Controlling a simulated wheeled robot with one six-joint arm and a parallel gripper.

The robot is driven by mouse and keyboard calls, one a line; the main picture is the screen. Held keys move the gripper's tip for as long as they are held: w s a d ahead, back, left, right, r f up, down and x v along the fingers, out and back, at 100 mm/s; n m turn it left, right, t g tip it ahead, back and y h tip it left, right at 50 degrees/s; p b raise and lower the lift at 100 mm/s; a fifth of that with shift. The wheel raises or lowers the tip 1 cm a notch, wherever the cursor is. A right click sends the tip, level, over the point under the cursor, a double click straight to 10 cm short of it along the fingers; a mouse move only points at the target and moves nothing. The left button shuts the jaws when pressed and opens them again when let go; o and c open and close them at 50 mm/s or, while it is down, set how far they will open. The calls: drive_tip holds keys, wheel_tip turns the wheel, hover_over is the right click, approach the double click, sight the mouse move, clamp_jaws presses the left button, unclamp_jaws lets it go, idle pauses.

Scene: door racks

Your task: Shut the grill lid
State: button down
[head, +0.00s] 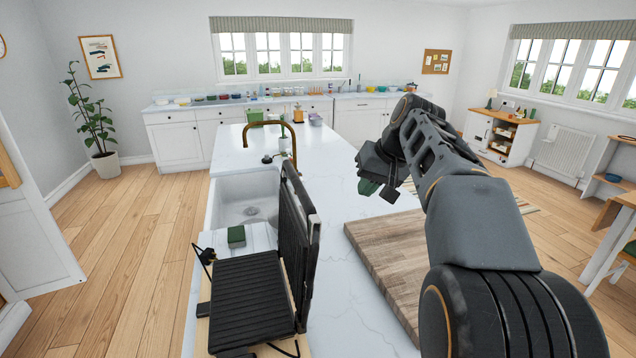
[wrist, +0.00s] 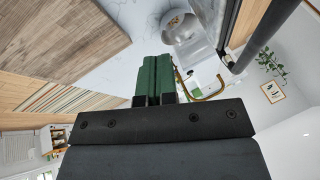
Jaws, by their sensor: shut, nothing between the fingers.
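The grill stands open on the counter in the head view. Its black ridged bottom plate (head: 250,300) lies flat, and its dark lid (head: 298,245) stands upright along the plate's right side. My gripper (head: 372,188) is above the counter, to the right of the lid and farther back, apart from it. In the wrist view its green fingers (wrist: 153,82) are together with nothing between them. Part of the dark grill (wrist: 262,38) shows at the top right of the wrist view. The lid's ridged inner face is seen only at a steep angle.
A wooden board (head: 385,262) lies on the counter right of the grill. A sink (head: 245,200) with a brass tap (head: 290,150) is behind the grill, with a green sponge (head: 236,236) near it. The counter between lid and board is clear.

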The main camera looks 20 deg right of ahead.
wheel_tip(320, 180, up, 8)
drive_tip(key=a+n+y, duration=0.1)
drive_tip(key=n+y, duration=0.1)
drive_tip(key=n, duration=0.1)
drive_tip(key=w+a+f, duration=0.2)
drive_tip(key=a+f, duration=0.5)
drive_tip(key=a, duration=0.2)
drive_tip(key=shift+a+f+n, duration=0.15)
drive_tip(key=shift+f+n, duration=0.1)
drive_tip(key=shift+n, duration=0.05)
drive_tip(key=shift+w, duration=0.15)
